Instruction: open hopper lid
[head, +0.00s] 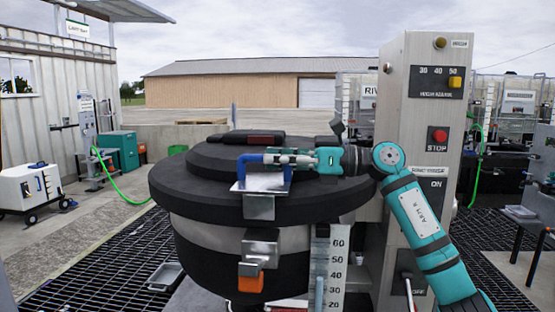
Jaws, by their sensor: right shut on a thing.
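The hopper is a large round dark drum with a grey band (205,235), in the middle of the head view. Its wide black lid (180,188) lies level on top. A blue handle (243,170) sits on a metal bracket at the lid's front. My right gripper (284,159) reaches in from the right, low over the lid, and is shut on the blue handle. Its fingers hide part of the handle. Below the bracket, a metal catch with an orange tab (250,283) is on the drum's front. My left gripper is not in view.
A metal control column (393,180) with a red stop button (438,135) stands close on the right, behind my right arm. A level scale (337,262) is at the drum's front right. A white wheeled unit (28,188) and green hose (125,190) are far left.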

